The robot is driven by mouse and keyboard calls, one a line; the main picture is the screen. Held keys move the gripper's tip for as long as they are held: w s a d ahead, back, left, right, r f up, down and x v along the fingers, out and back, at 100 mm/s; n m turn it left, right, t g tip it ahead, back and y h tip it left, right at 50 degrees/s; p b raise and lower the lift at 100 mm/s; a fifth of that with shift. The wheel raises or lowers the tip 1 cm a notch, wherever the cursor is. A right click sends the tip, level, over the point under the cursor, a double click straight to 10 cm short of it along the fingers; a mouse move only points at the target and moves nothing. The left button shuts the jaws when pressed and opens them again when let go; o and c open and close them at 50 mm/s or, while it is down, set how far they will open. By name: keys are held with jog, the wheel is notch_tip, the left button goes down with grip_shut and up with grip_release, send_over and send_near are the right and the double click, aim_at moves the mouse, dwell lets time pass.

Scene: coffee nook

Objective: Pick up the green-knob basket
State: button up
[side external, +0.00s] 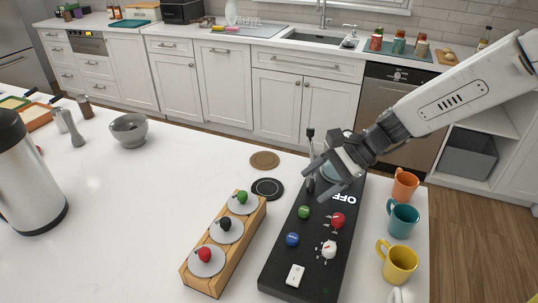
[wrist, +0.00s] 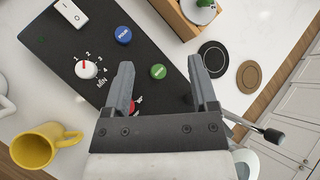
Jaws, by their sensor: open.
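The green-knob basket (side external: 242,207) sits in the far end of a wooden rack (side external: 259,218). Only its grey round lid and green knob show; its body is hidden in the rack. Its green knob (wrist: 204,3) is cut by the top edge of the wrist view. A black-knob basket (side external: 226,231) and a red-knob basket (side external: 206,262) fill the other places. My gripper (side external: 314,186) is open and empty above the black control panel (side external: 270,271), to the right of the rack. In the wrist view, its fingers (wrist: 160,62) stand either side of a green button.
The panel carries green (side external: 303,212), blue (side external: 292,239) and red (side external: 338,219) controls, a white dial (side external: 328,249) and a switch. A black-handled lever (side external: 310,150) rises near my gripper. Mugs stand to the right. A black disc (side external: 267,188) and a brown disc (side external: 265,160) lie behind the rack.

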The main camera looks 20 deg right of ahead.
jog(key=w+a+m+t+y, duration=0.2)
jog(key=w+a+m+y, duration=0.1)
jog(key=w+a+m, duration=0.35)
send_near(241, 193)
notch_tip(241, 193, down, 2)
jog(key=a, duration=0.2)
jog(key=shift+x, duration=1.35)
jog(key=shift+w, duration=0.1)
jog(key=shift+w+x, duration=0.2)
jog(key=shift+x, duration=2.35)
jog(key=shift+d, duration=0.1)
jog(key=shift+r, duration=0.1)
grip_shut()
